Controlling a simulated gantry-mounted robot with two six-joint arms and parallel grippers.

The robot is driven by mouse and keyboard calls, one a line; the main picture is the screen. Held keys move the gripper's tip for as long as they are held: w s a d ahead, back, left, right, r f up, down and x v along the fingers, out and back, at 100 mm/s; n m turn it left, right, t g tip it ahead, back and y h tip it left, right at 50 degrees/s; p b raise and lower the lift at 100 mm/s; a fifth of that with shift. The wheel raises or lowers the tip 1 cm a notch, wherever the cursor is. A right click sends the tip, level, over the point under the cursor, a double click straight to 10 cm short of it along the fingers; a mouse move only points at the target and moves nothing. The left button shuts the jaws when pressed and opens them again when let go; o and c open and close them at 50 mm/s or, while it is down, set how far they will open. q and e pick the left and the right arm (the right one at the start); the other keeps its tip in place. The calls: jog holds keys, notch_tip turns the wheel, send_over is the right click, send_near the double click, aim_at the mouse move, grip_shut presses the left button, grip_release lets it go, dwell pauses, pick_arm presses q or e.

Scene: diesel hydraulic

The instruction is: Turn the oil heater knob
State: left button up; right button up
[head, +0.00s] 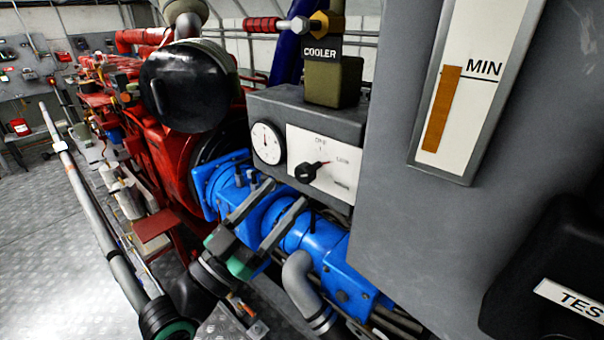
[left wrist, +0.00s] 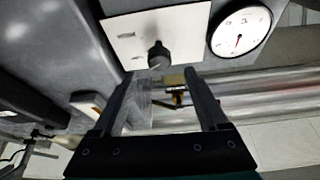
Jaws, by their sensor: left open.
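My left gripper (head: 286,193) is open and empty, just below and to the left of the knob, with both fingers pointing up toward the panel. In the left wrist view the knob (left wrist: 158,55) stands out just beyond the fingertips (left wrist: 161,75), roughly centred between them. The fingers look apart from the knob. My right gripper is in neither view.
A round white gauge (head: 267,143) sits left of the panel. A green COOLER block (head: 333,82) stands on top of the box. Blue machinery (head: 320,240) lies below and behind my gripper. A grey cabinet (head: 430,235) with a level gauge stands close at right.

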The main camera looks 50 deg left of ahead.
aim_at(301, 175)
pick_arm(q)
jog(key=p+x, duration=0.1)
jog(key=x, duration=0.5)
jog(key=shift+w+r, duration=0.2)
jog(key=shift+w, duration=0.05)
jog(key=shift+c, duration=0.3)
grip_shut()
